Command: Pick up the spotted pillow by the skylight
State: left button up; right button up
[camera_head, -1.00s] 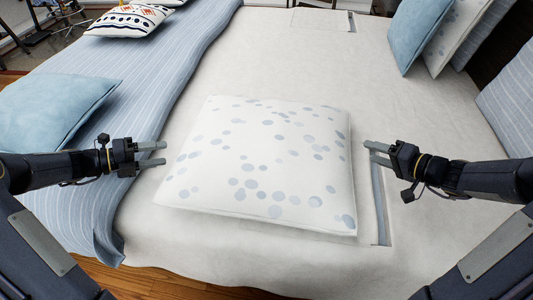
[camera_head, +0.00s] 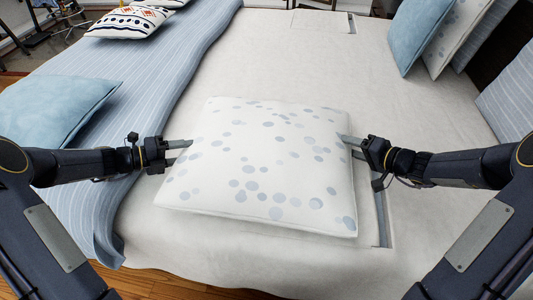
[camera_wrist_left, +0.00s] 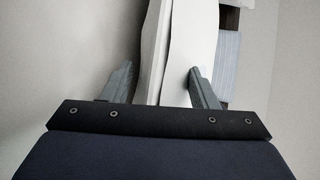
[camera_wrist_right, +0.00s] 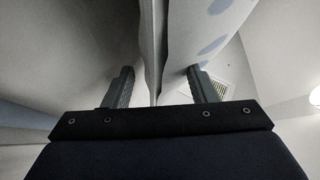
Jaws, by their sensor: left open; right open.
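The spotted pillow (camera_head: 262,165) is white with grey-blue dots and lies flat on the bed. My left gripper (camera_head: 188,149) is at its left edge and my right gripper (camera_head: 346,146) is at its right edge. In the right wrist view the edge with dots (camera_wrist_right: 190,40) lies between the open fingers (camera_wrist_right: 160,85), also with gaps. The skylight is not clearly seen.
The bed (camera_head: 265,55) has a cream cover and a striped blue blanket (camera_head: 150,75) on the left. A blue pillow (camera_head: 55,108) lies at the left and a patterned pillow (camera_head: 128,21) at the back left. A blue pillow (camera_head: 418,32) and another spotted pillow (camera_head: 460,35) stand at the back right.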

pick_arm(q)
grip_shut()
pick_arm(e)
grip_shut()
